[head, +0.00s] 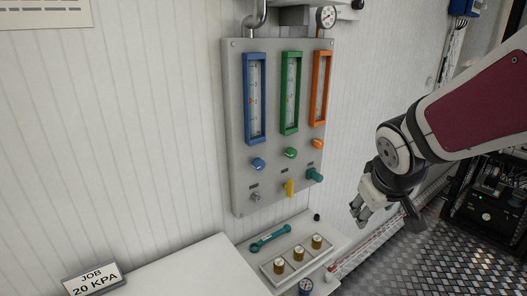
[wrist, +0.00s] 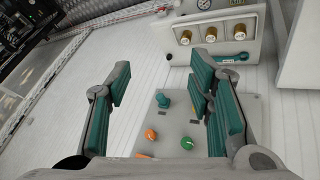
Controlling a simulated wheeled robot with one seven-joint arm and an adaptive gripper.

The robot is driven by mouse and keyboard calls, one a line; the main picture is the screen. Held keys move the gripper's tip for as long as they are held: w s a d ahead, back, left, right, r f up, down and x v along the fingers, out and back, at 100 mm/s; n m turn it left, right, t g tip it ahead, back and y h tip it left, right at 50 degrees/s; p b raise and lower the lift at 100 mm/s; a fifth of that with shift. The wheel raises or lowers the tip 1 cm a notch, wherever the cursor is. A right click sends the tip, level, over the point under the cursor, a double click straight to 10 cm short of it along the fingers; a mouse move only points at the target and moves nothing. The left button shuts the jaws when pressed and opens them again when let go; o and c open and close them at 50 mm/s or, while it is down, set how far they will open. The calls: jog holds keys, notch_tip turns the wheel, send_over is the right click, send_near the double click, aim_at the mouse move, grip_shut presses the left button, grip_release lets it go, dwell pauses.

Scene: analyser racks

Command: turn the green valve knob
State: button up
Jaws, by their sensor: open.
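The green valve knob (head: 291,152) is a round knob on the grey panel (head: 240,190), below the green-framed gauge tube (head: 291,93). It also shows in the wrist view (wrist: 187,143), low and right of centre, between the lines of my fingers. My gripper (head: 362,208) is open and empty, to the right of and lower than the panel in the head view, apart from the knob. In the wrist view my gripper (wrist: 160,78) shows its two teal-padded fingers spread wide.
An orange knob (head: 317,144) and a blue knob (head: 258,164) flank the green one. Below are a teal handle (head: 315,175), a yellow handle (head: 289,188) and a grey fitting (head: 256,196). A shelf holds a teal wrench (head: 270,238) and a tray (head: 282,281) of brass-coloured pieces.

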jog(key=w+a+f+n+t+y+p, duration=0.1)
jog(key=w+f+n+y, duration=0.1)
jog(key=w+f, duration=0.45)
jog(key=t+y+p, duration=0.3)
jog(key=t+y, duration=0.5)
jog(key=y, duration=0.2)
send_near(294, 154)
jog(key=shift+m, duration=0.4)
jog(key=x, duration=1)
jog(key=shift+w+a+p, duration=0.2)
jog(key=shift+w+p, duration=0.05)
jog(key=shift+p, duration=0.05)
grip_shut()
